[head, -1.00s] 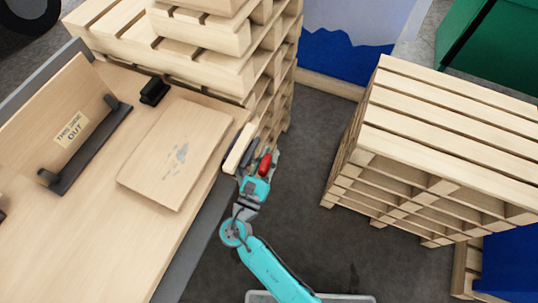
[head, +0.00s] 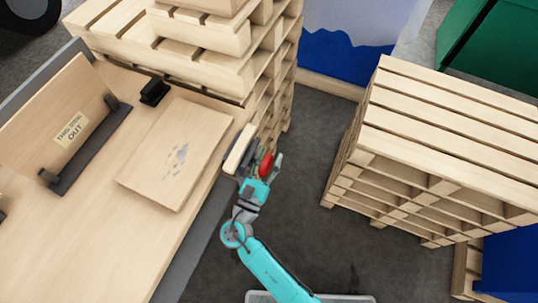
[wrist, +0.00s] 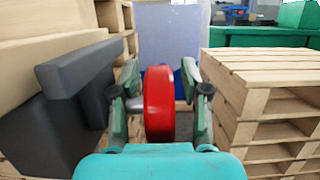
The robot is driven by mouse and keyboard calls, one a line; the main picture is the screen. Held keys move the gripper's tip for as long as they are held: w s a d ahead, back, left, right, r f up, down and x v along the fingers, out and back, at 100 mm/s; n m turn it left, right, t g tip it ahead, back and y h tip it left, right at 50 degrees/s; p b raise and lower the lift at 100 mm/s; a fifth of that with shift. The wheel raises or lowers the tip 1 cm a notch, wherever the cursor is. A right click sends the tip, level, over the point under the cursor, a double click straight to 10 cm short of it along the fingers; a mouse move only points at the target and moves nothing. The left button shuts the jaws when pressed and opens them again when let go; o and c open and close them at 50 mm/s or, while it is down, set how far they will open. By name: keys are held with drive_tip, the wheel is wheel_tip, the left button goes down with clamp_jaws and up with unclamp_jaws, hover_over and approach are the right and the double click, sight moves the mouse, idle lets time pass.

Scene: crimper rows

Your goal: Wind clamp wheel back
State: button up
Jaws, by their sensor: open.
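The red clamp wheel (head: 266,164) is at the bench's right edge in the head view. In the wrist view the red wheel (wrist: 159,103) stands edge-on between my gripper's two fingers. My gripper (head: 262,163) is open around it, with one finger on each side. In the wrist view a gap shows between the wheel and each finger of my gripper (wrist: 162,92). The dark grey clamp body (wrist: 75,75) is to the left of the left finger, beside a pale wooden jaw (head: 239,149).
The wooden bench (head: 110,235) carries a flat board (head: 178,152) and an upright panel (head: 62,118) labelled "OUT". Pallet stacks stand behind the clamp (head: 215,70) and at right (head: 440,140). Dark floor (head: 310,190) is clear between them.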

drive_tip(key=v, duration=1.1)
drive_tip(key=shift+s+a, duration=0.15)
drive_tip(key=shift+s, duration=0.2)
drive_tip(key=d+f+m+g+y, duration=0.3)
drive_tip(key=d+f+m+g, duration=0.15)
drive_tip(key=d+f, duration=0.95)
drive_tip(key=s+d+m+g+y, duration=0.35)
drive_tip(key=s+d+m, duration=0.25)
drive_tip(key=s+d, duration=0.3)
drive_tip(key=s+d+r+m+t, duration=0.1)
drive_tip(key=s+r+m, duration=0.6)
drive_tip(key=r+m, duration=0.3)
drive_tip(key=s+r+m+t, duration=0.2)
drive_tip(key=s+r+m, duration=0.5)
drive_tip(key=r+m, duration=0.4)
wheel_tip(320, 180, up, 2)
drive_tip(key=shift+s+d+r+y, duration=0.2)
drive_tip(key=shift+d+r+y, duration=0.05)
drive_tip(key=shift+d+y, duration=0.15)
